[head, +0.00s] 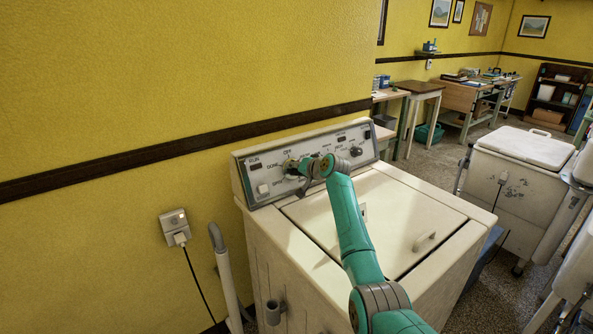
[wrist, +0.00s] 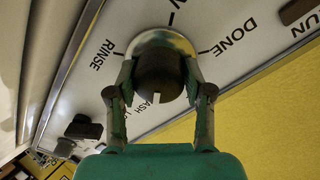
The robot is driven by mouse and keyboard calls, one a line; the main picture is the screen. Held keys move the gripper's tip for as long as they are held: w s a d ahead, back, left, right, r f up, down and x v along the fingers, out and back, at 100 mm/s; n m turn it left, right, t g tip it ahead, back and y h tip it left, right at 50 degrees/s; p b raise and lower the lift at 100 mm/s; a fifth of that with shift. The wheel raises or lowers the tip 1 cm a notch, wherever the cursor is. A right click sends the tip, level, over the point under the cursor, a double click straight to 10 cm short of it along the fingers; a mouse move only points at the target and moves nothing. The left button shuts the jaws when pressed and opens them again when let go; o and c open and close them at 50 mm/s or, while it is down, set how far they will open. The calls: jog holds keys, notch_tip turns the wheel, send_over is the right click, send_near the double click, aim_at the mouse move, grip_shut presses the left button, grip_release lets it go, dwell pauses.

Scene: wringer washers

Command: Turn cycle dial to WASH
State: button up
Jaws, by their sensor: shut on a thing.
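The washer (head: 400,215) has a grey sloped control panel (head: 341,136) at its back. The dark round cycle dial (wrist: 158,72) sits on a shiny metal disc, with RINSE to its left and DONE to its right in the wrist view. A white mark shows at the dial's lower edge, beside partly covered lettering reading "ASH L". My gripper (wrist: 159,80) is shut on the dial, a finger on each side. In the head view my gripper (head: 302,168) is at the panel's left part, and it and the arm largely hide the dial.
A second dark knob (head: 356,151) and a white button (head: 263,189) are on the panel. The yellow wall (head: 150,80) is close behind the washer. A wall outlet (head: 174,222) and grey pipe (head: 226,275) are at left. Another white washer (head: 510,190) stands right, across an open floor gap.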

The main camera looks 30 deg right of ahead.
jog(key=shift+r+m, duration=0.1)
jog(key=shift+m, duration=0.4)
jog(key=o, duration=1.2)
jog(key=shift+c, duration=0.2)
jog(key=v, duration=0.7)
jog(key=shift+s, duration=0.2)
